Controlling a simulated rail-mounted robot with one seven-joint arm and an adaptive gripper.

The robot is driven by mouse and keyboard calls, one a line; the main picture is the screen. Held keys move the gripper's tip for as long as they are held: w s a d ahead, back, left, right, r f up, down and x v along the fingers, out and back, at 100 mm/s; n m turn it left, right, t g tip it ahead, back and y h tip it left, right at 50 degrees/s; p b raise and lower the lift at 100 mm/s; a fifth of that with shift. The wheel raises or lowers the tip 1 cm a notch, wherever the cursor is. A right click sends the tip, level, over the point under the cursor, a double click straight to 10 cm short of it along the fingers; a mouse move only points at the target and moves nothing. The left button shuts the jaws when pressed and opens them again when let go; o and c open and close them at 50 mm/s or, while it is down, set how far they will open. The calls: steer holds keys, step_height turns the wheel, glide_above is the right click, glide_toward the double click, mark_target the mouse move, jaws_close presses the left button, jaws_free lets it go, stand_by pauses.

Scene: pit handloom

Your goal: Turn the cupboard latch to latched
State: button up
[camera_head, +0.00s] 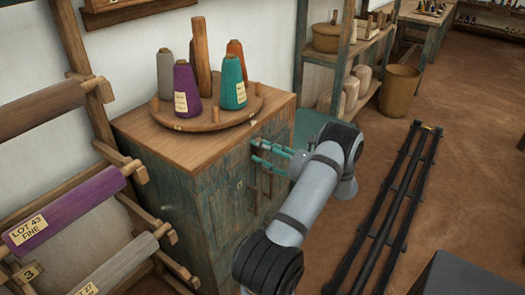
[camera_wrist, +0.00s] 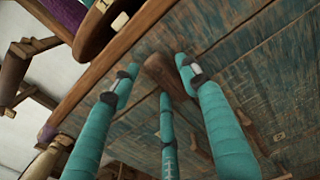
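The cupboard (camera_head: 170,185) has a plain wooden top and a worn teal front. A short brown wooden piece, which looks like the latch (camera_wrist: 168,76), sits on the cupboard's front near its upper edge in the wrist view. In the head view my gripper covers that spot, so I cannot tell the latch's position there. My gripper (camera_head: 256,151) has teal fingers and reaches the upper front of the cupboard. In the wrist view its fingers (camera_wrist: 157,68) are spread apart, with the wooden piece between their tips. I cannot tell whether any finger touches it.
A round wooden tray (camera_head: 205,122) with several thread cones stands on the cupboard. Upright handles (camera_head: 254,199) show on the front below my gripper. A rack with a purple roll (camera_head: 70,208) stands at left. A basket (camera_head: 399,90) and black floor rails (camera_head: 385,215) are at right.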

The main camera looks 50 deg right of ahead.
steer(key=shift+o, duration=1.1)
steer(key=s, duration=1.2)
steer(key=shift+d, duration=0.2)
steer(key=w, duration=1.2)
steer(key=shift+w+a, duration=0.1)
steer(key=shift+a, duration=0.15)
steer(key=m+p, duration=0.2)
steer(key=shift+r+m, duration=0.1)
steer(key=shift+m, duration=0.3)
